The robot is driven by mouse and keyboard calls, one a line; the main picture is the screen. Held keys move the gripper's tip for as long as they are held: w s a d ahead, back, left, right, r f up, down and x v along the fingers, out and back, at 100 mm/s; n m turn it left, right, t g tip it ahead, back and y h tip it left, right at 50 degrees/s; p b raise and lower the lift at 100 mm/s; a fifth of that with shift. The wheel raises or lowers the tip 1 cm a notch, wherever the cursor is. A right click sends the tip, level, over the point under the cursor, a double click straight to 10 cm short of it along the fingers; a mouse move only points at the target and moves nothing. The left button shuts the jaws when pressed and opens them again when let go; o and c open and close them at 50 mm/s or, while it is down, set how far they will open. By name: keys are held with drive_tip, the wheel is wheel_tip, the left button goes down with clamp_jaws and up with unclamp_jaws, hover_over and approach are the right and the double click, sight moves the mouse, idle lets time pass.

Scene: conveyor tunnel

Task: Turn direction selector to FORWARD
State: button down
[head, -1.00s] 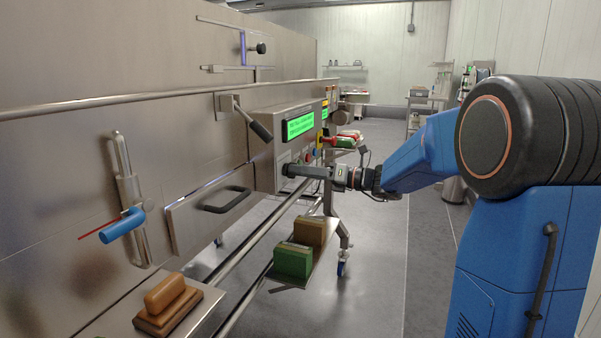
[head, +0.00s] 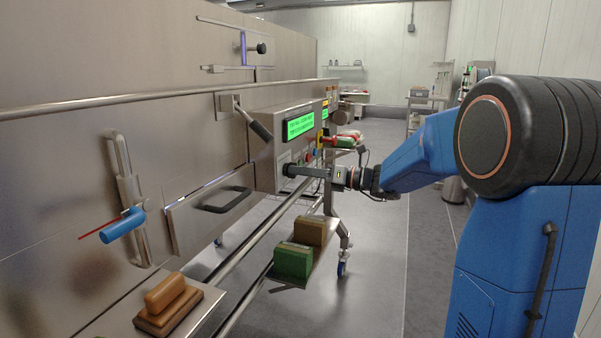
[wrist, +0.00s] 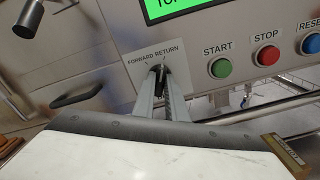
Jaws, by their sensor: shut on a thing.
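The direction selector is a small dark knob (wrist: 159,70) on a light plate (wrist: 150,57) marked FORWARD on the left and RETURN on the right. In the wrist view the plate looks tilted. My gripper (wrist: 161,82) has its two fingers around the knob, shut on it, and they hide its lower part. The knob's exact pointing is hard to tell. In the head view my gripper (head: 288,170) reaches in from the right to the lower part of the control box (head: 262,150), and the knob is hidden there.
To the selector's right are a green START button (wrist: 221,68), a red STOP button (wrist: 267,56) and a blue RESET button (wrist: 311,44). A green display (head: 299,124) is above. A drawer handle (head: 222,203) and a steel rail (head: 262,240) are nearby. The floor at right is open.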

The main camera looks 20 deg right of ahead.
drive_tip(key=n, duration=1)
drive_tip(key=shift+s+n, duration=0.1)
drive_tip(key=shift+n, duration=0.3)
idle(0.4)
drive_tip(key=c, duration=1.8)
unclamp_jaws()
drive_tip(key=v, duration=1.7)
drive_tip(key=shift+d, duration=0.15)
drive_tip(key=shift+s, duration=0.1)
